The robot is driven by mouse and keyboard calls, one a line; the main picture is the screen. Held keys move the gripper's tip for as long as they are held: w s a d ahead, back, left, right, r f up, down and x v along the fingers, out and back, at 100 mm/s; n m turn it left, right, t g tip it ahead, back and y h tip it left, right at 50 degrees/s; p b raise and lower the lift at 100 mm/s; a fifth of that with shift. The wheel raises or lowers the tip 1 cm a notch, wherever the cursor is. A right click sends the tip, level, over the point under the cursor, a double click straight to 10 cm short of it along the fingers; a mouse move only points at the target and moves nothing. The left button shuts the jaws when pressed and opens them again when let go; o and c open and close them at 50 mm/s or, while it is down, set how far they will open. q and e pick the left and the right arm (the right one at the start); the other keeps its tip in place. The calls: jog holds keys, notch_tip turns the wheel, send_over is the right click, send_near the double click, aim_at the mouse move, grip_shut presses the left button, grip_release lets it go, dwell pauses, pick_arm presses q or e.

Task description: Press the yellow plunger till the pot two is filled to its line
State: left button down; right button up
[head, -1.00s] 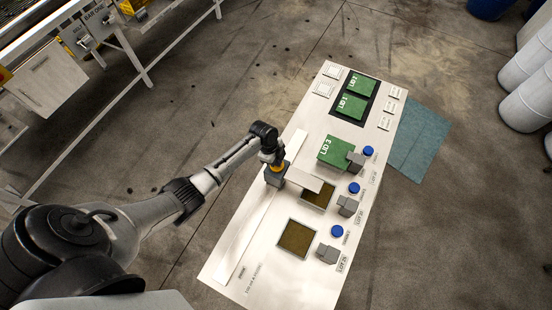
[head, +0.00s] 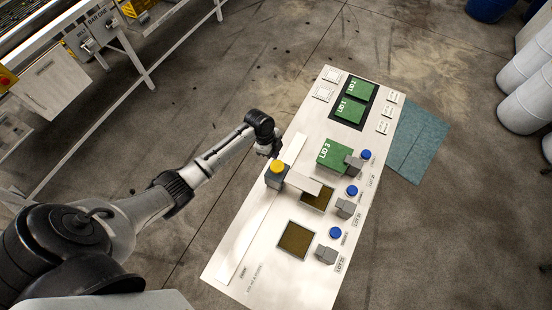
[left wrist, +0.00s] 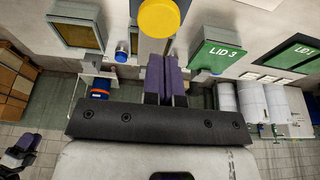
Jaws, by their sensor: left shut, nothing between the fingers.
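The round yellow plunger (head: 278,166) stands on a small grey box (head: 275,180) on the white board. A pale flat chute (head: 305,182) runs from the box over the edge of the middle square pot (head: 318,200), which holds brown material. Its line cannot be made out, and I cannot read which pot is two. My left gripper (head: 273,152) is shut and empty, just beyond the plunger and apart from it. In the left wrist view, the shut purple fingers (left wrist: 166,80) are below the yellow plunger (left wrist: 158,17) in the picture.
Another brown-filled pot (head: 296,239) is nearer. Green LID 3 (head: 333,154) lies beyond the middle pot, with two more green lids (head: 352,109) farther off. Blue buttons (head: 352,190) and grey blocks (head: 346,208) line the board's right side. A teal mat (head: 415,142) lies to its right.

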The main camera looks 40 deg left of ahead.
pick_arm(q)
jog(key=shift+b+v, duration=0.35)
jog(key=shift+v, duration=2.35)
